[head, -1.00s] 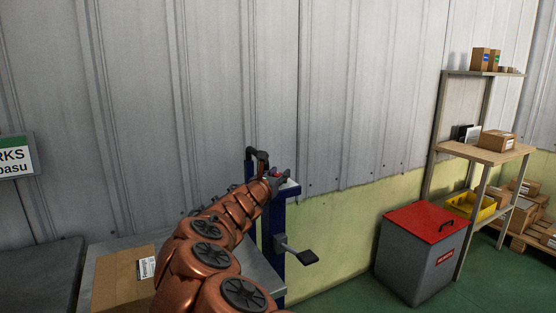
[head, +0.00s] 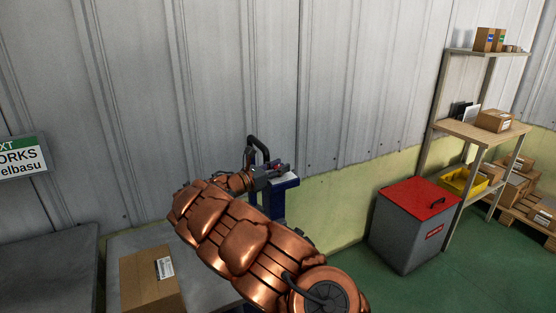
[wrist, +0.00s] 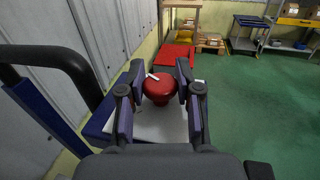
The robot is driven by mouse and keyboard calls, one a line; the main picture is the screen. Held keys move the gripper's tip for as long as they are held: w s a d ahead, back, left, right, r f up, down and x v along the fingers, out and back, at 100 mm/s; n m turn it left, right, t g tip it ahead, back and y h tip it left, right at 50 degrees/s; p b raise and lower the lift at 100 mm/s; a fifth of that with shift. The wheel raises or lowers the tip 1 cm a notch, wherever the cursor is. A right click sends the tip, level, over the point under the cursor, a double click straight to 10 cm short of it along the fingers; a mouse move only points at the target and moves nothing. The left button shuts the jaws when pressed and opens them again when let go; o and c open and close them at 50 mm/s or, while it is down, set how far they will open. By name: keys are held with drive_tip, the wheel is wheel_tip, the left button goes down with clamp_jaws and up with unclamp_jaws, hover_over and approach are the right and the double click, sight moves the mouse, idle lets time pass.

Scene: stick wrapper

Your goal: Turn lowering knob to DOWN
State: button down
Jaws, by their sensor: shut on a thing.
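The lowering knob (wrist: 159,88) is a round red knob with a white pointer mark on top, seen close up in the wrist view. It sits on a white plate on top of a blue machine column (head: 284,201). My gripper (wrist: 160,92) has one finger on each side of the knob and is shut on it. The white mark points to the upper left in the wrist view. No DOWN label can be read. In the head view my gripper (head: 278,171) is small at the column top, and the knob shows only as a bit of red.
A black handle bar (wrist: 50,62) rises at the left of the column. The corrugated wall (head: 350,80) is close behind. A cardboard box (head: 150,280) lies on a grey table at the left. A red-lidded bin (head: 415,225) and a shelf (head: 482,132) stand right; green floor is clear.

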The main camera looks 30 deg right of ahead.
drive_tip(key=shift+r+m+g+p, duration=0.1)
drive_tip(key=shift+m+g+p, duration=0.95)
drive_tip(key=shift+g, duration=0.45)
drive_tip(key=shift+m+g+p, duration=0.35)
drive_tip(key=shift+g+p, duration=0.2)
drive_tip(key=shift+g, duration=0.15)
drive_tip(key=c, duration=0.9)
unclamp_jaws()
drive_tip(key=shift+o, duration=0.2)
drive_tip(key=w+a, duration=0.1)
drive_tip(key=a, duration=1.1)
drive_tip(key=shift+w, duration=0.15)
